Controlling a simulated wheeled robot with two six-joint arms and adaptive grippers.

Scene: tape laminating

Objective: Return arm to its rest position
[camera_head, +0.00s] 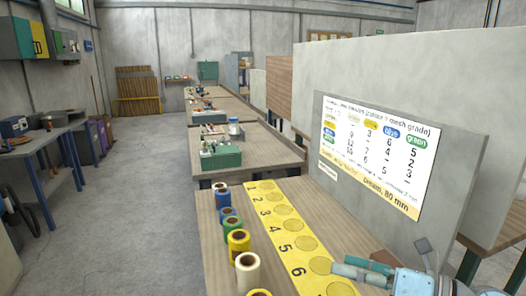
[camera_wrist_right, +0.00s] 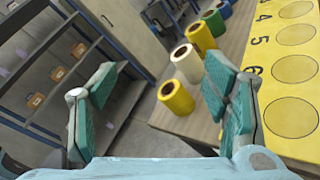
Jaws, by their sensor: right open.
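My right gripper (camera_head: 362,272) is at the lower right of the head view, over the right part of the near table. In the right wrist view my right gripper (camera_wrist_right: 160,100) has its teal fingers wide apart with nothing between them. Several tape rolls stand in a row along the table's left edge: blue ones (camera_head: 222,196), yellow ones (camera_head: 238,241) and a cream one (camera_head: 248,270). A yellow roll (camera_wrist_right: 176,98) and a cream roll (camera_wrist_right: 187,63) show beyond the fingers in the wrist view. A yellow numbered strip (camera_head: 284,225) with printed circles lies beside them. My left gripper is not visible.
The wooden table (camera_head: 335,228) has bare room right of the strip. A grey panel with a printed chart (camera_head: 375,150) stands along its right side. More tables with a green box (camera_head: 221,156) stand behind. Grey shelving (camera_wrist_right: 60,75) shows left in the wrist view.

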